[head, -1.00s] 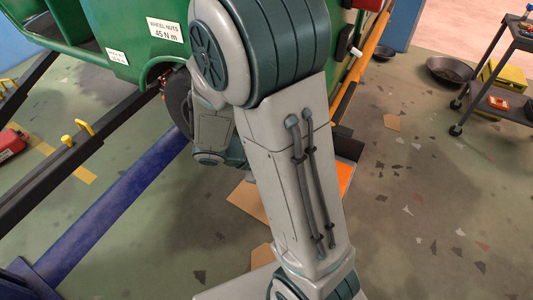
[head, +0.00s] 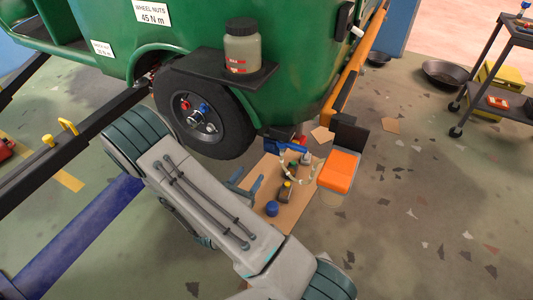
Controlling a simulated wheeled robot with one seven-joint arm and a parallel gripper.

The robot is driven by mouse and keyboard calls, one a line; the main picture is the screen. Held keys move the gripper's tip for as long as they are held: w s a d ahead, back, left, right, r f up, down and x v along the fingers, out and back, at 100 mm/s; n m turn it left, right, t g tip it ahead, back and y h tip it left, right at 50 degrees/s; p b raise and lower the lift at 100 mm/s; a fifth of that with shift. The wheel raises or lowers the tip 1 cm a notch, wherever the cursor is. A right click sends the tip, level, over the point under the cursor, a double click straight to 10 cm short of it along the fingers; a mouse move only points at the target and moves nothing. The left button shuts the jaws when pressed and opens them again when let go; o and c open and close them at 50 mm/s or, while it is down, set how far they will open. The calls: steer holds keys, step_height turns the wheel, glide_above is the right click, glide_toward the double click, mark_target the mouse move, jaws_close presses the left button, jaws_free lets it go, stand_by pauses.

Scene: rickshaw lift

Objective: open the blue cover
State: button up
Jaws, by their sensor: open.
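Several blue things show, and I cannot tell which is the blue cover. A small blue round piece (head: 272,208) sits on the brown cardboard sheet (head: 292,215) on the floor. A small blue cap (head: 203,107) shows on the wheel (head: 205,115), beside a red one. A dark blue box-like thing (head: 277,135) stands below the green vehicle body. My gripper (head: 247,183) shows partly from behind my arm link, above the cardboard's left edge. Its grey-blue fingers are apart, with nothing seen between them. It is left of the blue round piece, apart from it.
The green rickshaw (head: 290,30) fills the top, with a jar (head: 242,48) on its black shelf (head: 215,68). An orange box (head: 340,170) stands right of the cardboard. A blue lift beam (head: 70,235) lies left. A cart (head: 500,75) stands far right. Floor at lower right is clear.

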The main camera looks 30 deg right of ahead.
mark_target(269, 149)
steer(key=b+x, duration=0.1)
steer(key=x, duration=1.1)
steer(key=shift+w+d, duration=0.2)
steer(key=shift+d, duration=0.1)
jaws_close()
